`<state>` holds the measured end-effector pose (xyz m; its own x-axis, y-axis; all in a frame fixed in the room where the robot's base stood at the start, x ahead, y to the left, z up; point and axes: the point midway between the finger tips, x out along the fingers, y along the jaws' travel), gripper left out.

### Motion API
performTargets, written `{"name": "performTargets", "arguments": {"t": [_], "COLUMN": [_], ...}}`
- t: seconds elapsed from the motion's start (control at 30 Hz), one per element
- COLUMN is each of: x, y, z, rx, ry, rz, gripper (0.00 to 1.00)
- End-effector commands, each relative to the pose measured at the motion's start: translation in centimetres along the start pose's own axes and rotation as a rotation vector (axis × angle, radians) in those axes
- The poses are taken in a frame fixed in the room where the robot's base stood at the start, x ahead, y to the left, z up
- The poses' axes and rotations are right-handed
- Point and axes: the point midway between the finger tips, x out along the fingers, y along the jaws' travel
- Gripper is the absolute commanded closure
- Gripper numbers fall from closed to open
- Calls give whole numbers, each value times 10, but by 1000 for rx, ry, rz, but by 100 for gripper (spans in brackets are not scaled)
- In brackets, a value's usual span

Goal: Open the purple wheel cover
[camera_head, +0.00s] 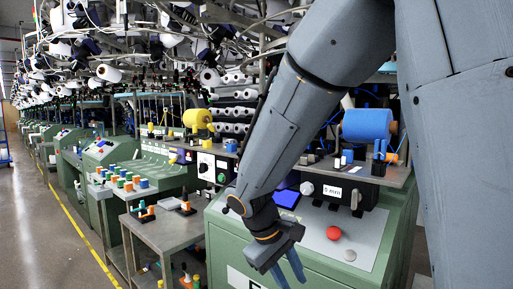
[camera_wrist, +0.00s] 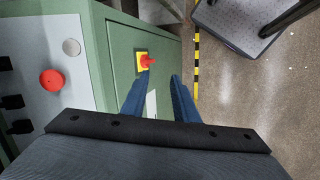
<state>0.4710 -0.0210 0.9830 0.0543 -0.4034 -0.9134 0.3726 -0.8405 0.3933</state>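I cannot make out a purple wheel cover in either view. A dark blue-violet panel (camera_head: 286,198) sits on top of the green machine (camera_head: 222,245) in the head view; it looks like a screen. My gripper (camera_head: 292,277) hangs in front of that machine, pointing down. In the wrist view its two blue fingers (camera_wrist: 160,76) are apart with nothing held between them. A red knob on a yellow plate (camera_wrist: 145,62) is on the machine's side beyond the left fingertip.
The machine top carries a red button (camera_head: 333,233), a blue spool (camera_head: 367,125) and a "5 mm" label (camera_head: 332,191). A grey table (camera_head: 160,232) with coloured pieces stands to the left. A grey platform (camera_wrist: 240,25) is at the wrist view's upper right; bare floor (camera_wrist: 255,100) lies below it.

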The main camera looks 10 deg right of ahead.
Motion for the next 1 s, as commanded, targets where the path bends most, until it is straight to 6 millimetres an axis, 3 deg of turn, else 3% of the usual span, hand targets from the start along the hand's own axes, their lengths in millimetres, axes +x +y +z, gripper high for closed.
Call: {"name": "performTargets", "arguments": {"t": [0.1, 0.17, 0.3, 0.4, 0.53, 0.7, 1.0], "x": [-49, -78, -154, -206, -255, -278, -257], "y": [40, 58, 91, 104, 110, 115, 149], "z": [-48, -73, -128, -157, -179, -190, -200], "rx": [-91, -119, -140, -128, -105, -89, -88], "ry": [26, 47, 121, 180, 241, 271, 269], "rz": [223, 342, 608, 760, 891, 957, 958], "gripper": [73, 73, 73, 73, 73, 73, 73]}}
